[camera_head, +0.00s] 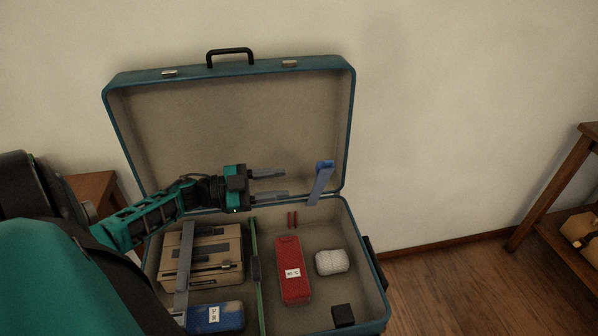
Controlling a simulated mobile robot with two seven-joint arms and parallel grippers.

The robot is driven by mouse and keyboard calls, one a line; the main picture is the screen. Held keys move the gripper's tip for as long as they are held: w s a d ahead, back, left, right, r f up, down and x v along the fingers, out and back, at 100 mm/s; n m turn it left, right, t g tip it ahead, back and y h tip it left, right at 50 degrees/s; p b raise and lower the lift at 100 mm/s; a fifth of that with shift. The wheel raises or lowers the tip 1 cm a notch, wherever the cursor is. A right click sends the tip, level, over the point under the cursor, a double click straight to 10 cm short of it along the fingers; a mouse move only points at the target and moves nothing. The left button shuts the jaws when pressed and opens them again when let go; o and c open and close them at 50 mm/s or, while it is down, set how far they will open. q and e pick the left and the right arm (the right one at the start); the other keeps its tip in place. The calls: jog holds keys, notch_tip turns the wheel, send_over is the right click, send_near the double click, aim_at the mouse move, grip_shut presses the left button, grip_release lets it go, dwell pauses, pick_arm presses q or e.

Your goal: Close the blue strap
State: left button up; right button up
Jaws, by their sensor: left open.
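An open teal suitcase (350,150) stands with its lid raised against the wall. The blue strap (321,184) is tilted upward near the hinge at the right of the lid, with a brighter blue upper end. My left gripper (285,184) is open and empty, its two fingers pointing right toward the strap, a short gap to the left of it. A green strap (256,272) and a grey strap (184,265) run front to back over the suitcase base. My right gripper is not in view.
The base holds a beige box (215,250), a blue case (215,316), a red case (291,270), a white rounded object (332,262) and a small black cube (343,315). A wooden shelf (570,195) stands at the far right; floor between is clear.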

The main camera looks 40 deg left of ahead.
pick_arm(q)
jog(key=shift+v, duration=1.25)
